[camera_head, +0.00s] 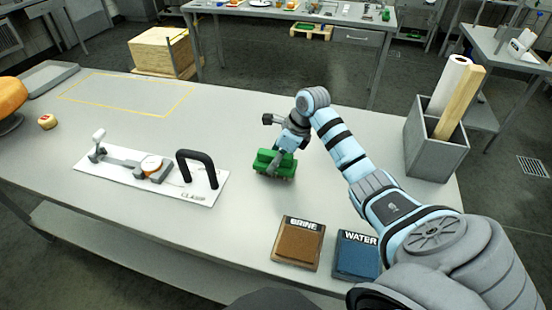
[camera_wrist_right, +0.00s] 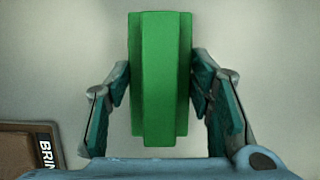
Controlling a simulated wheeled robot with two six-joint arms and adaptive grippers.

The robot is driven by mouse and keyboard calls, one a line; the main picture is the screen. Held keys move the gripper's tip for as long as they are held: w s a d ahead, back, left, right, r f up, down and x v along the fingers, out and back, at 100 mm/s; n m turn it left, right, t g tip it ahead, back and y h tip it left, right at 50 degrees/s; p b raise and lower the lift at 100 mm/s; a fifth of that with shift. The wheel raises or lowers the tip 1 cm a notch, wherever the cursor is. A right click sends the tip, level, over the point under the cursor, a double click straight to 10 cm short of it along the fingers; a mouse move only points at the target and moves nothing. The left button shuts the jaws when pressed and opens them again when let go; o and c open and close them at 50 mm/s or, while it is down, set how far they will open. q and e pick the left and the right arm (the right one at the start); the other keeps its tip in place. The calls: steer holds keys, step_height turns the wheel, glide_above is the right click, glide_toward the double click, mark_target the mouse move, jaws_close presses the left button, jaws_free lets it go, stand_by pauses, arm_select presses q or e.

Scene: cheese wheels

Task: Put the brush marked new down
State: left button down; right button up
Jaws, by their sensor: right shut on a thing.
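A green brush (camera_head: 274,163) is at the middle of the grey table (camera_head: 235,225), beyond the brine and water pads in the head view. My right gripper (camera_head: 284,158) is shut on it from above. In the right wrist view the green brush (camera_wrist_right: 160,75) stands between the two fingers of my right gripper (camera_wrist_right: 161,90), with a finger on each side. The brush is at or just above the table top; I cannot tell whether it touches. No marking reads on it. My left gripper is not in view.
A brown BRINE pad (camera_head: 298,243) and a blue WATER pad (camera_head: 357,256) lie at the front edge. A white clamp board (camera_head: 150,180) lies to the left. A grey bin (camera_head: 436,146) with a roll stands at the right. A yellow outlined area (camera_head: 125,95) is clear.

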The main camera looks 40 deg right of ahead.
steer(key=shift+f, duration=0.15)
steer(key=o, duration=1)
steer(key=shift+r, duration=0.35)
steer(key=v, duration=1.2)
steer(key=shift+f, duration=0.1)
